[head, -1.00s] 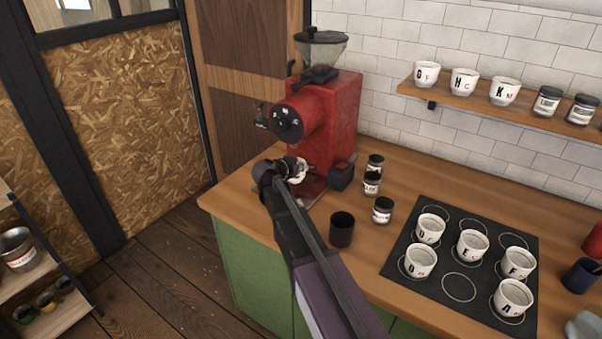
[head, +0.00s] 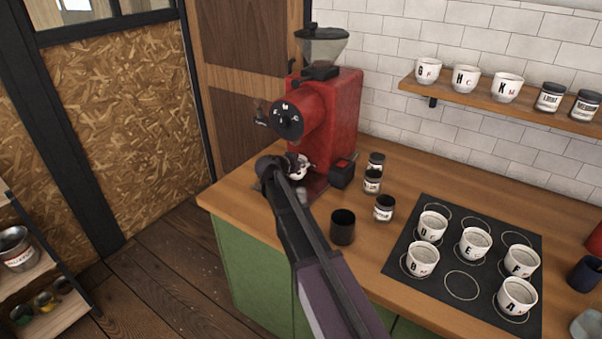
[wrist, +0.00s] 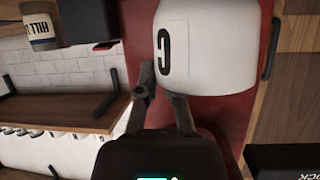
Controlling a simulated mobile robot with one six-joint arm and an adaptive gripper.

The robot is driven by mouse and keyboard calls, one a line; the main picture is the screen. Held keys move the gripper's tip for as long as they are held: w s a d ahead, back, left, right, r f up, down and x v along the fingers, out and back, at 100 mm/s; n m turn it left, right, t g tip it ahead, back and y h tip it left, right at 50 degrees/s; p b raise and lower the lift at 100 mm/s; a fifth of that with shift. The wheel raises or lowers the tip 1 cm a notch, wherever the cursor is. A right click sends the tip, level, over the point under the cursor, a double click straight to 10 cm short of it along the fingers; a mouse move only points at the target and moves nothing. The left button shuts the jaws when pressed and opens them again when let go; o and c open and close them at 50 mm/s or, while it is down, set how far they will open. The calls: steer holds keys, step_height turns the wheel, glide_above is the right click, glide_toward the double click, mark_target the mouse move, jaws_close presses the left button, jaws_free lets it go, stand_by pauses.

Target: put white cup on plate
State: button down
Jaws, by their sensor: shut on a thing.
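A white cup (head: 299,168) with dark marking is at my gripper (head: 287,166), in front of the red grinder. In the wrist view the cup (wrist: 215,65) fills the upper middle, with a black letter C on its side. My gripper (wrist: 163,82) is shut on the cup; the exact finger contact is partly hidden. The grinder's low base plate (head: 314,188) shows below and right of the cup. The cup appears over or just in front of this plate; I cannot tell whether they touch. My arm covers part of that area.
The red grinder (head: 331,118) rises right behind the cup. A black cup (head: 342,228), a dark box (head: 342,172) and several small jars (head: 384,208) stand to the right. A black mat (head: 463,312) holds several white cups. A shelf (head: 490,97) carries more cups.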

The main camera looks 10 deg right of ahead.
steer(key=shift+f+b, duration=0.65)
steer(key=shift+f, duration=0.35)
steer(key=c, duration=0.8)
jaws_free()
steer(key=shift+r, duration=0.1)
steer(key=shift+p+v, duration=2.5)
steer(key=shift+v, duration=3.45)
